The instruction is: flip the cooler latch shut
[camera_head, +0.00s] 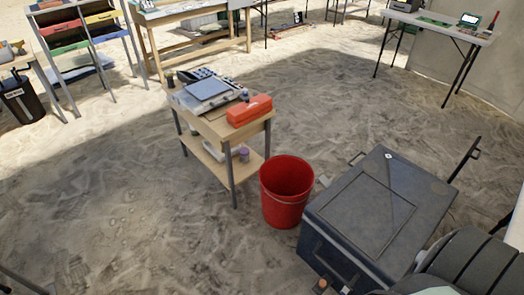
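The cooler (362,208) is a large dark grey box standing on the sandy ground at the lower right. Its flat lid lies down on the body. Small fittings (322,285) with an orange-brown spot sit low at its near side, at the bottom edge of the picture. I cannot tell whether they are the latch or how it is set. A thin handle (357,157) shows at its far left edge. Neither of my grippers can be made out in this view.
A red bucket (285,192) stands close to the cooler's left side. Left of it is a small wooden cart (228,125) with a scale (207,92) and a red case (249,110). A dark ribbed object (475,262) covers the lower right corner. Open sand lies at left.

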